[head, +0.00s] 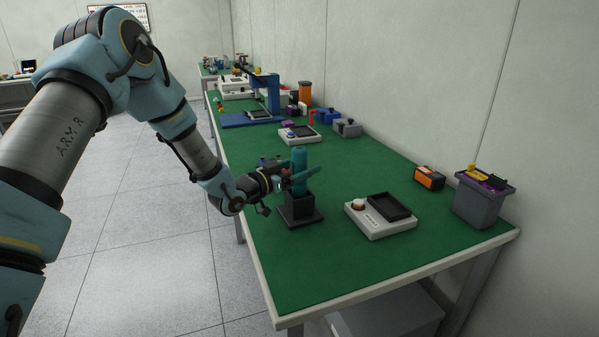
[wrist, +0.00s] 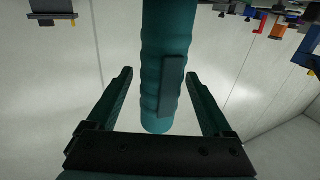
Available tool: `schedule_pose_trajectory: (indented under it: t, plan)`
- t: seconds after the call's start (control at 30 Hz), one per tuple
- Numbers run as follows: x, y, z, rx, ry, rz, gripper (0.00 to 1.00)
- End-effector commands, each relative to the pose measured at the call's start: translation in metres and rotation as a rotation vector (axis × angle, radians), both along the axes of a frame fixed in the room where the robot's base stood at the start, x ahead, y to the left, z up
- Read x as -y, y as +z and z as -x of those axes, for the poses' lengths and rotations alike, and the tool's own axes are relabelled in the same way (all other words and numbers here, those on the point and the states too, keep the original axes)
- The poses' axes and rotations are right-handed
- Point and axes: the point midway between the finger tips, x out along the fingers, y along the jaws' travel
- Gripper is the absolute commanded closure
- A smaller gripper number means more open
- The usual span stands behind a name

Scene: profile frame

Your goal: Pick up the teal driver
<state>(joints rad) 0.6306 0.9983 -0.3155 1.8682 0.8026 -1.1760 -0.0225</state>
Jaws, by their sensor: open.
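The teal driver (head: 299,165) stands upright in a black holder (head: 300,210) near the left edge of the green bench. In the wrist view the driver (wrist: 168,60) hangs down from the top of the picture, with a dark strip along its side. My gripper (head: 301,179) is at the driver's height. In the wrist view my gripper (wrist: 162,95) has its two teal fingers apart, one on each side of the driver, with gaps visible on both sides. The driver's lower part is hidden inside the holder.
A white device with a dark tray (head: 366,222) lies right of the holder. A grey bin (head: 478,205) and an orange-black box (head: 429,178) stand near the wall. Another white device (head: 299,139) and a blue stand (head: 262,95) are farther back.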

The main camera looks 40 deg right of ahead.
Motion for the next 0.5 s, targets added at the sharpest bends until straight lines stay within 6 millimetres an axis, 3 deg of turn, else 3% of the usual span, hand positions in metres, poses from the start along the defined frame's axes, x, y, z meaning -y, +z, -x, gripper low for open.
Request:
schedule_pose_trajectory:
  t: [0.2,0.43,0.5]
  plan:
    - [0.023,0.001,0.0,-0.001,0.001,0.0,0.15]
    - [0.024,0.0,-0.001,-0.001,0.001,0.0,0.15]
    - [0.024,0.0,-0.001,-0.001,0.001,0.0,0.22]
